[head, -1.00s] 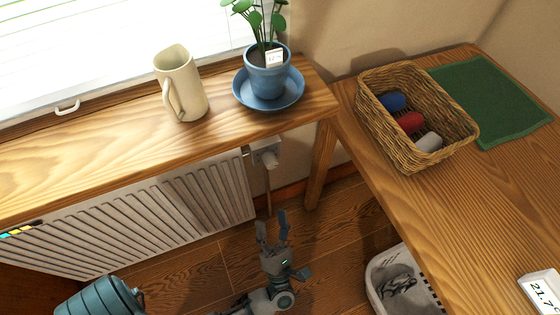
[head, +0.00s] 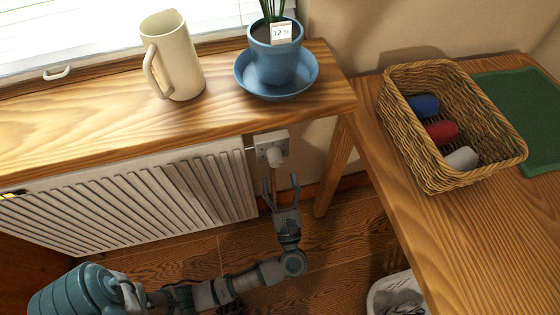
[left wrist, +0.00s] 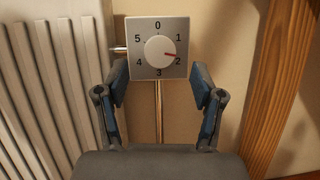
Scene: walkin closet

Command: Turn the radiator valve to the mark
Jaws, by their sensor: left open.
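The radiator valve (head: 271,150) is a pale square plate with a round knob, at the right end of the white radiator (head: 150,200), below the wooden sill. In the left wrist view its dial (left wrist: 158,48) carries the numbers 0 to 5. The red pointer on the white knob (left wrist: 159,52) points right and slightly down, between 1 and 2 and nearer 2. No other mark shows on the plate. My left gripper (head: 281,184) is open and empty, below and just short of the knob. Its fingers (left wrist: 158,85) flank the plate's lower part in the wrist view. My right gripper is not in view.
A cream jug (head: 172,60) and a potted plant on a blue saucer (head: 248,85) stand on the sill (head: 110,115) above. A wooden leg (head: 334,170) stands right of the valve. A wicker basket (head: 440,175) sits on the right-hand table.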

